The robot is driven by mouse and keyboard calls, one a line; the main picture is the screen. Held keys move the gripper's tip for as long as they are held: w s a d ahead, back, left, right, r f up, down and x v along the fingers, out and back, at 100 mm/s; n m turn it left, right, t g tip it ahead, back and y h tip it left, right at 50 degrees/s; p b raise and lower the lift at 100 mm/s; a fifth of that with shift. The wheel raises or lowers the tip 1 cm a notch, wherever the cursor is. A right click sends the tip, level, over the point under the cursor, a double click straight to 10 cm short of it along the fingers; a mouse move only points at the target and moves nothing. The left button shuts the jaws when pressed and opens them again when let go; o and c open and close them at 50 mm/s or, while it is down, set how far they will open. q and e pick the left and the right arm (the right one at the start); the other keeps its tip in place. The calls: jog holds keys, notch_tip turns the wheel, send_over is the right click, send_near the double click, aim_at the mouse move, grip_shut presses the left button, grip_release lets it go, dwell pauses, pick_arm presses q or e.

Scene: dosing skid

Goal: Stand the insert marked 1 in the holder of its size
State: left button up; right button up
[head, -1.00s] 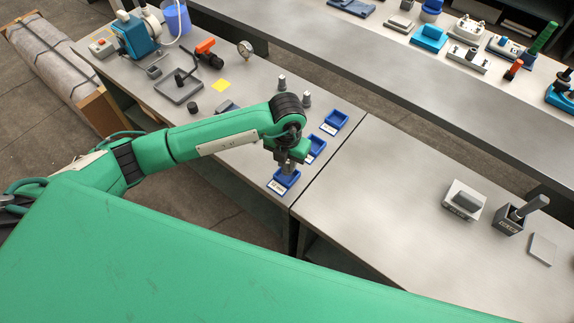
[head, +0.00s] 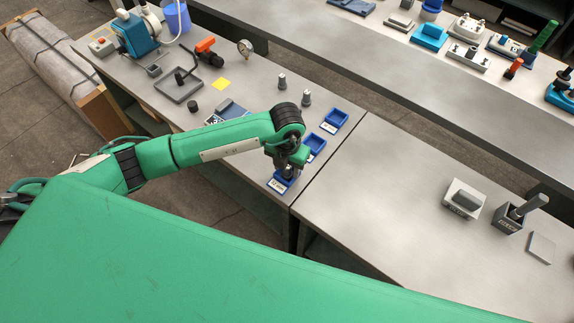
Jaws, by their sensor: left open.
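Three blue holders with white labels stand in a row near the table's right edge: the far one (head: 336,121), the middle one (head: 316,145) and the near one (head: 278,186). My left gripper (head: 287,172) points down at the near holder and is open. It hides much of that holder, and I cannot tell whether an insert stands there between the fingers. Two grey inserts stand upright on the table behind my arm, one on the left (head: 282,82) and one on the right (head: 306,98). Their marks are too small to read. My right gripper is not in view.
A grey tray (head: 178,91), a small dark cylinder (head: 193,107), a yellow note (head: 220,84), an orange-handled valve (head: 207,50) and a gauge (head: 245,47) lie further left. The right-hand table (head: 390,200) has a wide bare area.

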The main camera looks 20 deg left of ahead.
pick_arm(q)
jog(key=shift+r, duration=0.3)
notch_tip(320, 180, up, 6)
jog(key=shift+r+b, duration=0.15)
jog(key=shift+b, duration=0.6)
jog(key=shift+r+b, duration=0.35)
jog(key=shift+r, duration=2.35)
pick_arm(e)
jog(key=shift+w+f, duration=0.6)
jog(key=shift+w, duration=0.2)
